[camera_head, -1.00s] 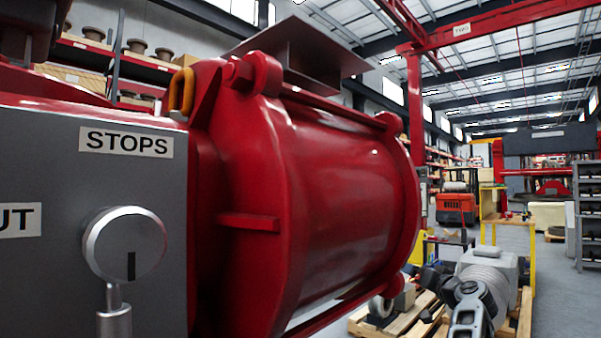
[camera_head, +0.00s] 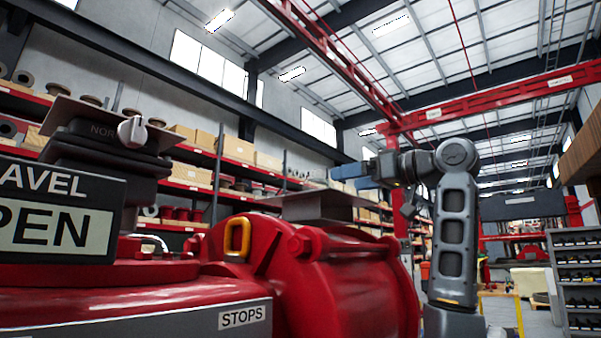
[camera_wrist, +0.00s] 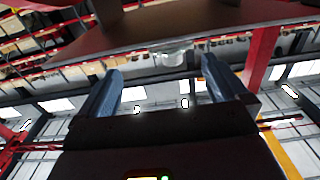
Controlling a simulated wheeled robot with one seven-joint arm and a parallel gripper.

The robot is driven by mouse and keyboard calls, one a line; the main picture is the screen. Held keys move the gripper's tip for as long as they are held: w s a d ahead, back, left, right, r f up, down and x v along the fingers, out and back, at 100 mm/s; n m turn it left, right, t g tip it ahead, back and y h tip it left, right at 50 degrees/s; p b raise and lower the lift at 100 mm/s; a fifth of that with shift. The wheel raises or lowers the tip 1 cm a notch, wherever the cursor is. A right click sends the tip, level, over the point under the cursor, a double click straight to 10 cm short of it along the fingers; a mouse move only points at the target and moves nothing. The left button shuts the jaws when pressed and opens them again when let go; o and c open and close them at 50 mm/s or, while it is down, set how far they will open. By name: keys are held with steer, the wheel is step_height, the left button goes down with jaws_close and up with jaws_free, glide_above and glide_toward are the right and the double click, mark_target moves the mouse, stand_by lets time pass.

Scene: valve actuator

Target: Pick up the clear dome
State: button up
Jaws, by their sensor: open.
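A small, pale, see-through rounded thing, which looks like the clear dome (camera_wrist: 174,57), shows in the wrist view at the edge of a brown plate. In that picture it lies between the two fingertips of my gripper (camera_wrist: 160,76), apart from both. The wrist picture is upside down, with the roof at the bottom. In the head view my gripper (camera_head: 347,175) is raised at the centre, pointing left, above a flat metal plate (camera_head: 315,207) over the red actuator. Its fingers are open and empty. I cannot make out the dome for certain in the head view.
The red actuator (camera_head: 350,285) fills the lower middle. At left stand a dark box with a silver knob (camera_head: 131,131) and an OPEN travel sign (camera_head: 55,222). A yellow lifting eye (camera_head: 237,236) sticks up. Shelving (camera_head: 575,270) is at right. The air around my gripper looks free.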

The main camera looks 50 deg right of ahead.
mark_target(321, 182)
steer(key=w, duration=0.1)
steer(key=w+a, duration=0.1)
steer(key=shift+w+a+p, duration=0.2)
steer(key=shift+w+p, duration=0.1)
steer(key=shift+p, duration=0.05)
steer(key=shift+w+d+f+p, duration=0.1)
steer(key=shift+w+p, duration=0.45)
steer(key=shift+w, duration=0.85)
steer(key=shift+w+f+p, duration=0.1)
steer(key=shift+w+p, duration=0.45)
steer(key=shift+w, duration=0.85)
steer(key=c, duration=1.1)
steer(key=shift+r, duration=0.25)
